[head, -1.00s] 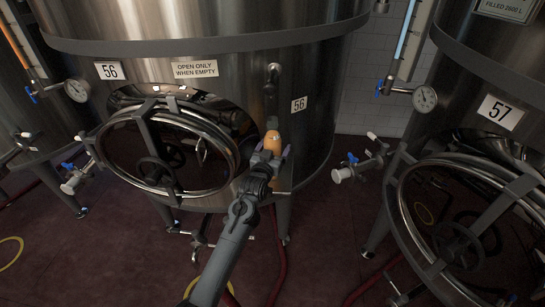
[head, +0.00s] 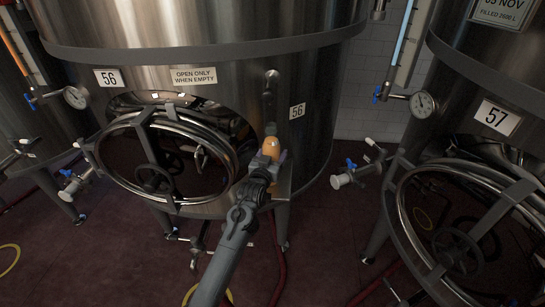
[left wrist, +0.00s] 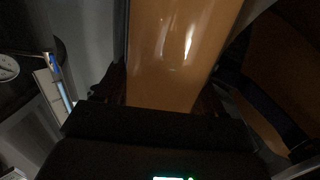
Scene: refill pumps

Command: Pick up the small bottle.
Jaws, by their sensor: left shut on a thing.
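A small orange bottle (head: 271,146) stands about upright in front of the lower right of tank 56, beside its round hatch. My left gripper (head: 268,160) is at the bottle and shut on it. In the left wrist view the orange bottle (left wrist: 172,60) fills the middle, close to the camera, between the dark fingers. The gripper hides the bottle's lower part in the head view. I cannot tell whether its base touches the ledge below. My right gripper is not in view.
Tank 56's round hatch (head: 168,160) is just left of the bottle. A small metal tap (head: 271,78) is on the tank above it. A valve (head: 347,176) juts out to the right. Tank 57's hatch (head: 460,220) stands further right. Hoses lie on the floor.

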